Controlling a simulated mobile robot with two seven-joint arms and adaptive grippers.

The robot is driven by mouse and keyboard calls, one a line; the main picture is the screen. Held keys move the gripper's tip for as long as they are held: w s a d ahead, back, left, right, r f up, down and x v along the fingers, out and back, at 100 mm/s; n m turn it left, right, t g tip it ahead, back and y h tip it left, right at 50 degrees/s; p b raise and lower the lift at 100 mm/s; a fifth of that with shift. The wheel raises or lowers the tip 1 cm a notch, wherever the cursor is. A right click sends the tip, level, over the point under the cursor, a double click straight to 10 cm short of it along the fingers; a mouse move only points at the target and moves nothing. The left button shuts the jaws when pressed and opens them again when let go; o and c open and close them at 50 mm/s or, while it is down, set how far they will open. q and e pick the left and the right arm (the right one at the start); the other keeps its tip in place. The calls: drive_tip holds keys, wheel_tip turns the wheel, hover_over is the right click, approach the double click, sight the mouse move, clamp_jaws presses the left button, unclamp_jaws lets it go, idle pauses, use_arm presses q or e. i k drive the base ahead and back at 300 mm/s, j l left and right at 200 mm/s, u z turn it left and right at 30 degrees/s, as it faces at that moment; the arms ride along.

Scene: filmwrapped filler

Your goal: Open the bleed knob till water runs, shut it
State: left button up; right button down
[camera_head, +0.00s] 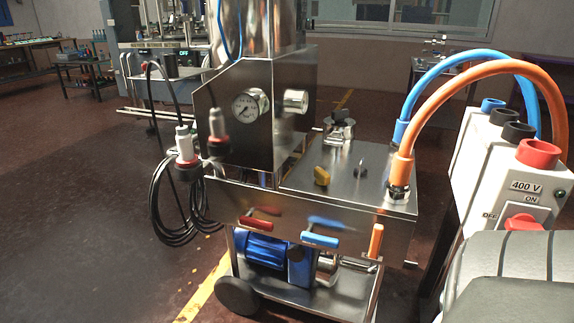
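A steel machine on wheels stands in the middle of the view. A silver knob (297,101) sticks out of the upper panel beside a round dial gauge (250,106). None is labelled, so I cannot tell which is the bleed knob. I see no running water. Neither of my grippers is in view.
Red (255,224), blue (320,240) and orange (376,241) lever handles line the machine's front. Blue (440,65) and orange (490,68) hoses arch at the right, near a 400 V switch box (525,187). Black cable (160,220) hangs at the left. The left floor is clear.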

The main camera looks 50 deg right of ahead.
sight(323, 178)
drive_tip(key=z, duration=1.65)
drive_tip(key=k+l+z, duration=0.2)
drive_tip(key=l, duration=0.4)
drive_tip(key=l+z, duration=0.25)
drive_tip(key=l, duration=0.35)
